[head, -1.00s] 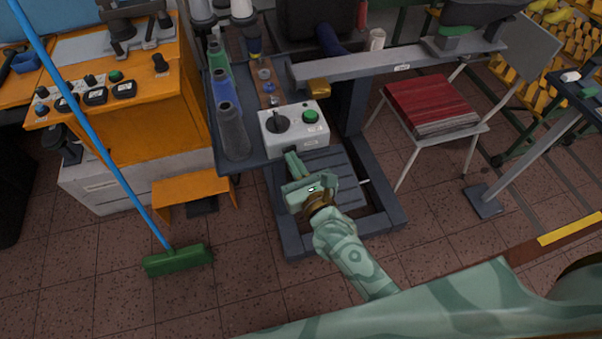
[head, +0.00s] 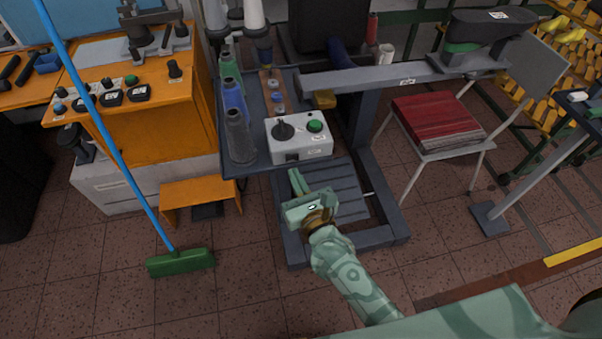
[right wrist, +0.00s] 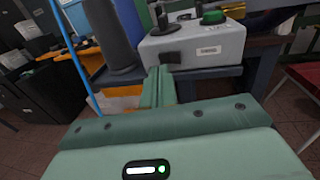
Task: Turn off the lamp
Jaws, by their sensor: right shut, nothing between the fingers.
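A light grey control box (head: 301,149) sits at the front edge of the dark workbench. It has a black rotary knob (head: 283,131) and a green button (head: 315,126) on top, and a dark switch (head: 292,156) on its front face. In the right wrist view the box (right wrist: 195,46) is just beyond the fingers, with its dark front switch (right wrist: 171,57) above the fingertips. My right gripper (head: 295,178) is shut and empty, below and in front of the box, apart from it. No lamp is clearly recognisable. My left gripper is out of view.
Thread cones (head: 237,136) stand left of the box. A grey machine arm (head: 390,75) reaches over the bench to the right. A green broom (head: 180,262) with a blue handle stands left on the open floor.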

